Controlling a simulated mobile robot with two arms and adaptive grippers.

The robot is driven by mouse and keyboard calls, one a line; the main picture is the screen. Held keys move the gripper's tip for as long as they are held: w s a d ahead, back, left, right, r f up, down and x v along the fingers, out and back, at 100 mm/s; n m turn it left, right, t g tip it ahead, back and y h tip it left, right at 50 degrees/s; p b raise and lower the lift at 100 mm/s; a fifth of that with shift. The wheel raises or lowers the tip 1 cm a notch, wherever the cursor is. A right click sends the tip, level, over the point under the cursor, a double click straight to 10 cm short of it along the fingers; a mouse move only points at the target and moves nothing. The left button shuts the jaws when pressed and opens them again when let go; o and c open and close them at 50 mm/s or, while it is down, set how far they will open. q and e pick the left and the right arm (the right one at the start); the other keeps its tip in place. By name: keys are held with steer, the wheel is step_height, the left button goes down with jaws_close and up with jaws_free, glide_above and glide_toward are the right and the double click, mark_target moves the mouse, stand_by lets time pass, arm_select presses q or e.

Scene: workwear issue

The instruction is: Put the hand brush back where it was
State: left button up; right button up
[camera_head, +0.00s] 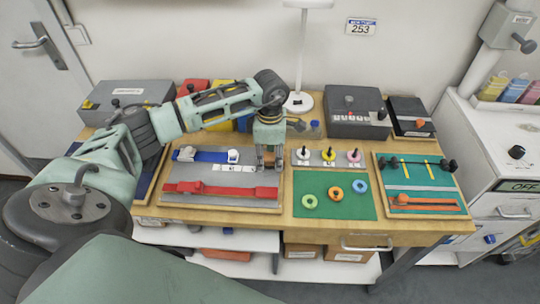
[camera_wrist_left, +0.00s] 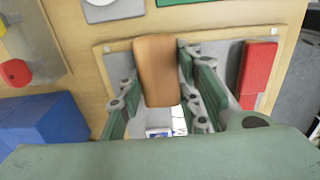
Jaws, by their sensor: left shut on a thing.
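The hand brush appears to be the brown wooden block (camera_wrist_left: 157,70) between my left fingers in the left wrist view. My left gripper (camera_wrist_left: 157,92) is shut on it, with one finger on each side. In the head view my left gripper (camera_head: 268,160) points down over the right end of the grey board (camera_head: 225,180), and only a little brown shows between the fingers. I cannot tell whether the block touches the board. A red long item (camera_head: 215,190) and a blue and white item (camera_head: 205,155) lie on this board. My right gripper is not in view.
Right of the board is a green mat (camera_head: 320,208) with several coloured rings. Behind it, several knobbed pieces stand on a strip (camera_head: 328,164). A teal board (camera_head: 420,172) is at the far right. Boxes and a lamp (camera_head: 298,100) stand along the back.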

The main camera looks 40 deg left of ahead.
mark_target(270, 155)
arm_select(q)
steer(key=o, duration=1)
steer(key=shift+f, duration=0.1)
steer(key=shift+r+p, duration=0.3)
step_height(270, 155, up, 12)
steer(key=b, duration=0.3)
steer(key=shift+f+b, duration=0.15)
steer(key=shift+b, duration=0.2)
